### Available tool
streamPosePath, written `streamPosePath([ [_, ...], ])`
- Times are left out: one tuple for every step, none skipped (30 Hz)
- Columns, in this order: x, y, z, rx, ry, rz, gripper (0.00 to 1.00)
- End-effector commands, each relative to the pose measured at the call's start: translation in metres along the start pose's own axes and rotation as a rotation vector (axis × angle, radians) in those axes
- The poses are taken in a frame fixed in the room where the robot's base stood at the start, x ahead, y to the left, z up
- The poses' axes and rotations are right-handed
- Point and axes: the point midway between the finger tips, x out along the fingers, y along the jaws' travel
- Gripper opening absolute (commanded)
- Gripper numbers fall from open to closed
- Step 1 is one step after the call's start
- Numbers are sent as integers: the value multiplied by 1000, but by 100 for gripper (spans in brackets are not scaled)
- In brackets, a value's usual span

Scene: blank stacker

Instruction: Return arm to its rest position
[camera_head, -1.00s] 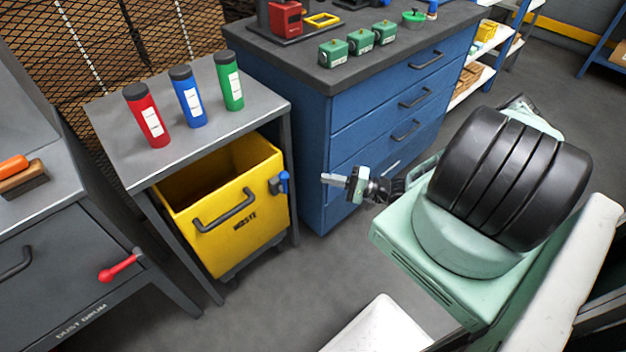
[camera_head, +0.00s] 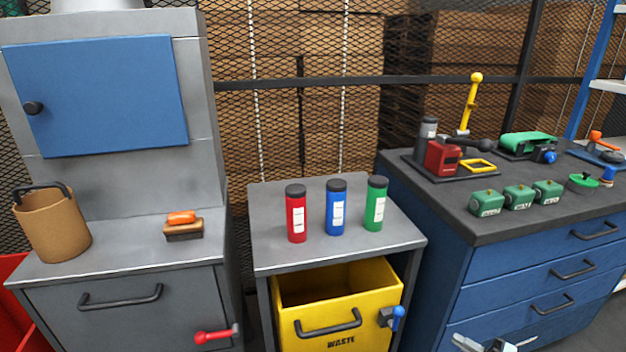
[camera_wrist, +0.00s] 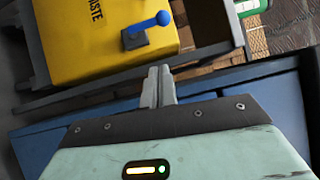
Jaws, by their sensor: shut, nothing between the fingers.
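My gripper (camera_head: 484,344) shows only in part at the bottom edge of the head view, in front of the blue drawer cabinet (camera_head: 531,279). In the wrist view my gripper (camera_wrist: 158,84) has its two pale fingers together, with nothing between them. Past the fingertips in the wrist view are the yellow waste bin (camera_wrist: 97,52) and its blue-handled latch (camera_wrist: 147,33). The fingers appear apart from the bin. The rest of my arm is outside the head view.
Red (camera_head: 296,217), blue (camera_head: 336,211) and green (camera_head: 376,207) bottles stand on the grey table (camera_head: 275,258) above the waste bin (camera_head: 357,315). Left is a grey cabinet (camera_head: 138,257) with a brown bucket (camera_head: 52,226) and brush (camera_head: 183,231). Small green blocks (camera_head: 519,197) sit on the blue cabinet.

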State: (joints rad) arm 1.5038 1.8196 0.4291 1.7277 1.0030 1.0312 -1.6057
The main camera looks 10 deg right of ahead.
Motion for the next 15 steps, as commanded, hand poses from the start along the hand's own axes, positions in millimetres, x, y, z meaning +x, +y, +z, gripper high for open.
streamPosePath([
  [1,-3,1,0,-24,14,0],
  [2,-5,3,2,-46,28,0],
  [3,-8,7,7,-87,52,0],
  [4,-11,10,10,-124,77,0],
  [6,-14,14,15,-167,108,0],
  [7,-20,20,20,-231,154,0],
  [8,-24,24,24,-281,195,0],
  [9,-29,29,27,-332,238,0],
  [10,-36,35,31,-397,300,0],
  [10,-41,40,32,-444,347,0],
  [10,-45,44,32,-488,396,0],
  [10,-53,49,28,-543,459,0],
  [10,-58,52,24,-580,509,0],
  [10,-64,55,18,-616,558,0],
  [10,-72,59,6,-659,624,0],
])
